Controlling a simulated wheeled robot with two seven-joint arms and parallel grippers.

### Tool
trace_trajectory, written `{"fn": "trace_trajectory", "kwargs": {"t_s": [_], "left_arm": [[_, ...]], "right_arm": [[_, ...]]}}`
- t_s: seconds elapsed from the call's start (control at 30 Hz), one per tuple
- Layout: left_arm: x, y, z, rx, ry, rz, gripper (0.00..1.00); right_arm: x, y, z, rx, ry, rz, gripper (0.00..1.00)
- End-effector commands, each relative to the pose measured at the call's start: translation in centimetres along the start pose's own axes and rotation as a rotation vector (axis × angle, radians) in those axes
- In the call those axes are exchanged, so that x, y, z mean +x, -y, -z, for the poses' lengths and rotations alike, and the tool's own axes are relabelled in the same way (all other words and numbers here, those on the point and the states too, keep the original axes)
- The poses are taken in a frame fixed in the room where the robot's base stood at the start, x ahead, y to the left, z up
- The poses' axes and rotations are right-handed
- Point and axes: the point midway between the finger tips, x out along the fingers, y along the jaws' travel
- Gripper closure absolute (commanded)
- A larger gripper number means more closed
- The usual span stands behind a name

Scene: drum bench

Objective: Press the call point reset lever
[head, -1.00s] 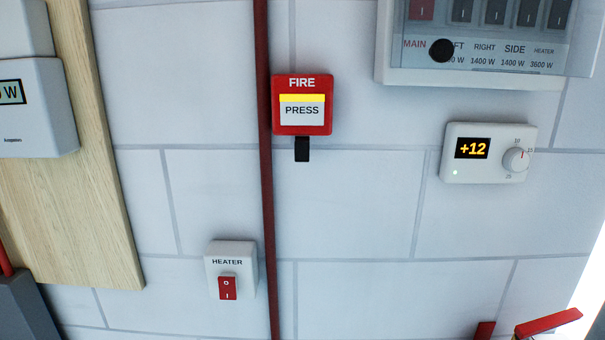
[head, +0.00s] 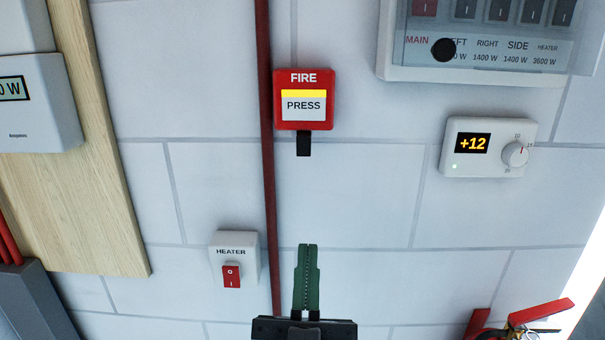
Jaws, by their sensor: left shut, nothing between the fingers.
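The red fire call point (head: 304,78) is on the white block wall, with a yellow bar and a white PRESS plate on its face. Its black reset lever (head: 304,144) hangs straight down from the bottom edge. My left gripper (head: 308,247) points up from the bottom of the head view, below the lever and apart from it. Its green fingers are together with nothing between them. My right gripper is not in view.
A red vertical pipe (head: 268,190) runs just left of the call point. A heater switch (head: 235,262) is at lower left, a thermostat (head: 487,147) at right, a breaker panel (head: 480,76) above it. A red-handled extinguisher (head: 540,313) is at lower right. The wall between lever and fingers is bare.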

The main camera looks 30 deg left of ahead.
Motion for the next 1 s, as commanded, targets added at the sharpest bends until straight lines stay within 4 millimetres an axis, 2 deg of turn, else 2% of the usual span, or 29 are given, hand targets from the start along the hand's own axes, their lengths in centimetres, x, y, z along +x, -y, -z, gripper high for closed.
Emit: {"fn": "trace_trajectory", "kwargs": {"t_s": [0.13, 0.43, 0.57, 0.67, 1.0], "left_arm": [[0.4, 0.9, 0.8, -0.003, -0.002, 0.034, 1.00], [0.5, 0.9, 0.8, -0.002, -0.003, 0.031, 1.00], [1.6, 0.9, 0.9, -0.002, -0.004, 0.031, 1.00], [3.2, 0.9, 1.0, -0.003, -0.007, 0.033, 1.00], [10.5, 1.1, 1.1, -0.003, -0.007, 0.031, 1.00]], "right_arm": [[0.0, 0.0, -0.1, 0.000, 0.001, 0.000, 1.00], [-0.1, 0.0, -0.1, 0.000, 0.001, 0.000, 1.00], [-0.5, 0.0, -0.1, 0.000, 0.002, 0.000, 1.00], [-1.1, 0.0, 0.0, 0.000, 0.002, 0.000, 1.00], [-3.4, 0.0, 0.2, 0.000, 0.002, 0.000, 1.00]]}}
